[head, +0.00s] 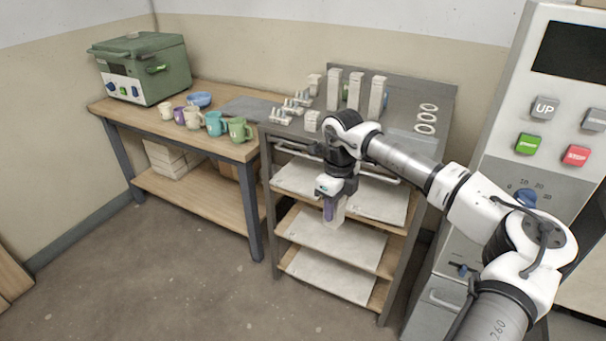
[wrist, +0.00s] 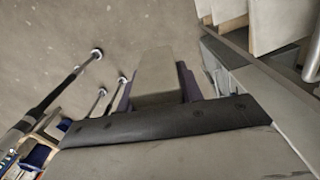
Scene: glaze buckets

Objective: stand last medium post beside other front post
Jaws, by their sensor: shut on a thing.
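My gripper (head: 332,209) points down and is shut on a pale rectangular post (head: 339,216). It holds the post in front of the cart's shelves, below the level of the top. In the wrist view the post (wrist: 157,75) sits between the two purple fingers. On the cart top (head: 400,136), tall pale posts stand upright: one at left (head: 334,90), one behind in the middle (head: 354,88) and one at right (head: 377,97). A shorter post (head: 313,85) stands at the back left and a short one (head: 312,121) near the front edge. My arm hides part of the front edge.
Pronged stilts (head: 291,107) lie left on the cart top and several white rings (head: 426,118) lie right. Pale shelf boards (head: 335,240) fill the levels below. A wooden bench (head: 185,127) with mugs and a green kiln (head: 140,68) is left; a control cabinet (head: 555,120) is right.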

